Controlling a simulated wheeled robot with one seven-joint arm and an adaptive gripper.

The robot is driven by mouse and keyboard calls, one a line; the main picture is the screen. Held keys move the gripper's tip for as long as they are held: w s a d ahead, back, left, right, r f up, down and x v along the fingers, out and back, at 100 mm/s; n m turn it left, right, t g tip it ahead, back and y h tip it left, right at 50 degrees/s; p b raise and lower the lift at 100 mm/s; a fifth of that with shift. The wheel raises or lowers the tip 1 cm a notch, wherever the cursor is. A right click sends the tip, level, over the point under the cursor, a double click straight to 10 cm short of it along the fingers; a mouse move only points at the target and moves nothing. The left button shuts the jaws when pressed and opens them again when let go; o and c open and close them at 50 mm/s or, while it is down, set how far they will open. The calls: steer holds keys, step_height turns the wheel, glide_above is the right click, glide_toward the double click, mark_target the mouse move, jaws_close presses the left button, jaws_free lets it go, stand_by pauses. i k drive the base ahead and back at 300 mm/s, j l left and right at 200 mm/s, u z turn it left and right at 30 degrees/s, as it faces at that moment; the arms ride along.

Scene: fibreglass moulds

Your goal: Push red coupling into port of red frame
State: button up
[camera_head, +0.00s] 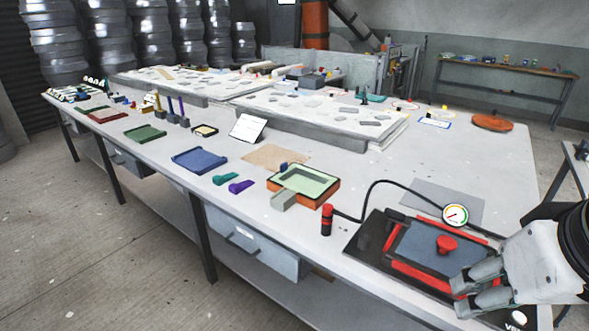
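A red coupling (327,220) with a dark lower part stands upright on the bench near its front edge. A black hose (368,199) runs from beside it to a round white gauge (455,215). The red frame (408,273) lies on a black base at the bench's right end, around a blue-grey panel (425,248). A round red knob-like piece (446,245) sits on the panel; I cannot tell which part is the port. My gripper (461,297) is over the frame's front right part, its two grey fingers apart with nothing between them. It is well right of the coupling and hides part of the frame.
An orange-rimmed tray (325,198) with a grey block (284,200) stands left of the coupling. Green and purple clamps (241,186), a blue tray (200,158) and green trays lie farther left. A grey sheet (432,195) lies behind the gauge.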

mark_target(329, 211)
steer(key=u, duration=0.3)
steer(key=i+j, duration=0.35)
steer(key=i+j+z, duration=0.15)
steer(key=i+j, duration=0.25)
steer(key=j, duration=0.15)
steer(key=i+j, duration=0.3)
steer(key=j, duration=0.2)
steer(key=i+z, duration=0.05)
